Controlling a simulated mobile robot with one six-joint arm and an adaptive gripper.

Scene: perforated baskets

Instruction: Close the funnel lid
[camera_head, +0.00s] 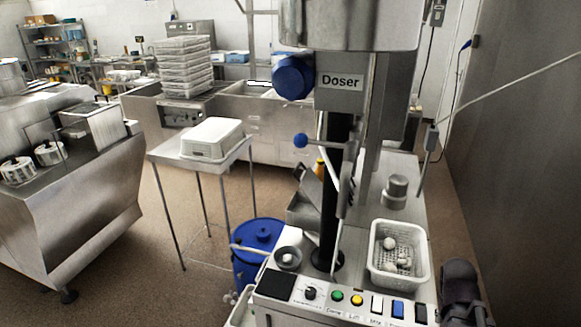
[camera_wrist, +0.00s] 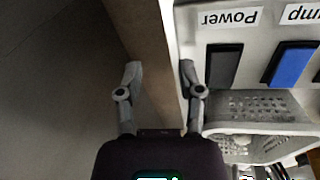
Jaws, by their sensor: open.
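A large steel vessel (camera_head: 350,22), which looks like the funnel, sits at the top of the machine labelled Doser (camera_head: 340,80). Its upper rim is cut off by the top edge of the head view, so I cannot see a lid or tell how it stands. My gripper (camera_wrist: 160,66) is open and empty in the wrist view, with its two fingers apart. It is beside the front edge of the control panel (camera_wrist: 250,22), near the Power switch. In the head view, a dark part of my arm (camera_head: 461,285) shows at the lower right, far below the vessel.
A white perforated basket (camera_head: 375,278) with pale items stands behind the panel; its side also shows in the wrist view (camera_wrist: 258,106). A blue-knobbed lever (camera_head: 301,140) is on the black column. A grey wall (camera_head: 520,150) is at right. A blue barrel (camera_head: 258,235) stands left.

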